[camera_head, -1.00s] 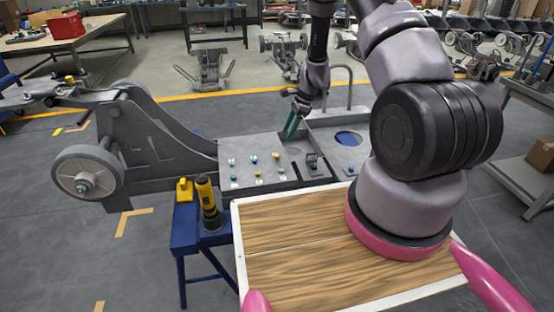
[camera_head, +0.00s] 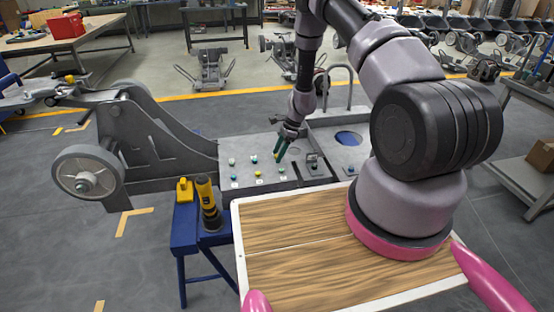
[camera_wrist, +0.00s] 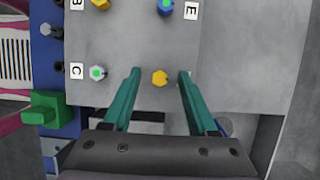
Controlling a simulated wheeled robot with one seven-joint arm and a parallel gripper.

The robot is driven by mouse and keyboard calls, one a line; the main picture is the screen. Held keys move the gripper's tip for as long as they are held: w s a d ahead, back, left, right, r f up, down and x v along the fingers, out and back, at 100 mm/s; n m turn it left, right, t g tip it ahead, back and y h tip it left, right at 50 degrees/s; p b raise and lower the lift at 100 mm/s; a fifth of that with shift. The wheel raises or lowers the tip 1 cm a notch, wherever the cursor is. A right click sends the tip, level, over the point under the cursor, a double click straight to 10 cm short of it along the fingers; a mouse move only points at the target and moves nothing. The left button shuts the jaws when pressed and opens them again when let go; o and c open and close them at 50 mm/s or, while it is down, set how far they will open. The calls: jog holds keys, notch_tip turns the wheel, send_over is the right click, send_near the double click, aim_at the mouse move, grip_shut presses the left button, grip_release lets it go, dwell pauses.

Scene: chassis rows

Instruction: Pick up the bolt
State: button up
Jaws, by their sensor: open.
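My gripper (camera_head: 279,155) is open above the grey plate (camera_head: 240,148) of the chassis part, near the plate's right-hand bolts. In the wrist view, its two green fingers (camera_wrist: 160,72) stand on either side of a yellow hex-headed bolt (camera_wrist: 160,78), with gaps on both sides. Another bolt with a green centre (camera_wrist: 97,73) is to the left, beside a label C. A blue bolt (camera_wrist: 165,6) is at the top edge, beside a label E. A further yellow bolt (camera_wrist: 101,4) is at the top left.
A blue stand (camera_head: 186,240) with a yellow-black tool (camera_head: 208,205) is left of the wood-topped surface (camera_head: 300,250). The chassis side with a wheel (camera_head: 88,172) rises left of the plate. A curved metal handle (camera_head: 349,90) stands behind and to the right.

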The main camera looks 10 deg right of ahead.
grip_shut()
jog(key=shift+r, duration=0.1)
